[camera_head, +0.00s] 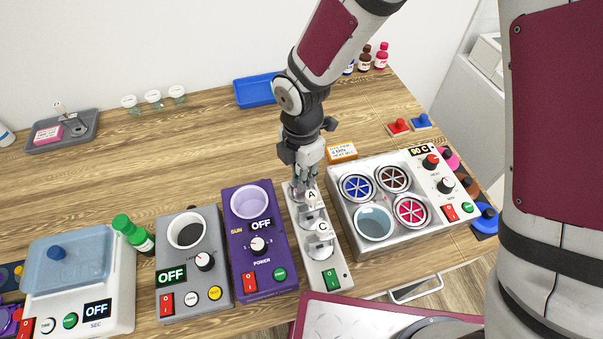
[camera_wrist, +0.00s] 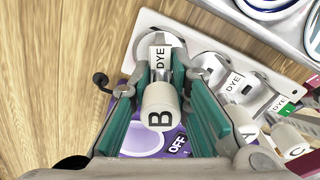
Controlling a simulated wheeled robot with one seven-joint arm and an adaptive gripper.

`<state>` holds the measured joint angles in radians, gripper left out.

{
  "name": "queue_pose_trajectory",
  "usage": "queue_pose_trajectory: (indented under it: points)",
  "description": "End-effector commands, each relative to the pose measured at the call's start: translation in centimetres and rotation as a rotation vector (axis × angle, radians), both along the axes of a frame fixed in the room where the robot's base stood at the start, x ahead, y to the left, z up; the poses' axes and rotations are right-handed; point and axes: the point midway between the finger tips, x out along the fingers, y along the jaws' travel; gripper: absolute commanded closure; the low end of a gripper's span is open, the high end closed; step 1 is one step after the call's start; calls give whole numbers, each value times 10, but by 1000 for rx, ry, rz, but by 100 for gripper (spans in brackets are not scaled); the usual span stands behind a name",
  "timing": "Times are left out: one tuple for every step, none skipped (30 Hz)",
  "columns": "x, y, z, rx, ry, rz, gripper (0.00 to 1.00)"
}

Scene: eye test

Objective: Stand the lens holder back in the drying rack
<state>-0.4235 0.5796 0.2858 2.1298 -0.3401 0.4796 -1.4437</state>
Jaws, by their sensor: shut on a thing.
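My gripper (camera_head: 304,184) points down at the far end of a long white unit (camera_head: 320,269) and hides much of that end. In the wrist view its green-lined fingers (camera_wrist: 161,74) are shut on a pale piece marked B (camera_wrist: 158,106), with a DYE label beyond it. The piece is over or at the last round seat of the unit; I cannot tell whether it touches. Similar pieces marked A (camera_head: 311,195) and C (camera_head: 322,229) are on the unit. I cannot tell for sure which thing is the lens holder or the drying rack.
A purple device (camera_head: 266,279) stands close on the left. A white four-well bath (camera_head: 347,216) stands close on the right. A grey device (camera_head: 190,290) is further left. An orange box (camera_head: 342,152) and blue tray (camera_head: 253,92) lie behind. Bare table (camera_head: 205,140) lies behind left.

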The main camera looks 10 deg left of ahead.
Motion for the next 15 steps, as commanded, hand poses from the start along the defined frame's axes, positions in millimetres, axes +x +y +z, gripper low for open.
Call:
queue_pose_trajectory:
  points:
    - [0,0,0,0,0,0,100]
    - [0,0,0,0,0,0,100]
    - [0,0,0,0,0,0,100]
    - [0,0,0,0,0,0,100]
    - [0,0,0,0,0,0,100]
    - [0,0,-1,0,0,0,100]
    - [0,0,-1,0,0,0,100]
    - [0,0,-1,0,0,0,100]
    - [0,0,-2,0,0,0,100]
    - [0,0,-2,0,0,0,100]
    - [0,0,-3,0,0,0,100]
    - [0,0,-3,0,0,0,100]
    - [0,0,-3,0,0,0,100]
    - [0,0,-4,0,0,0,100]
    - [0,0,-4,0,0,0,100]
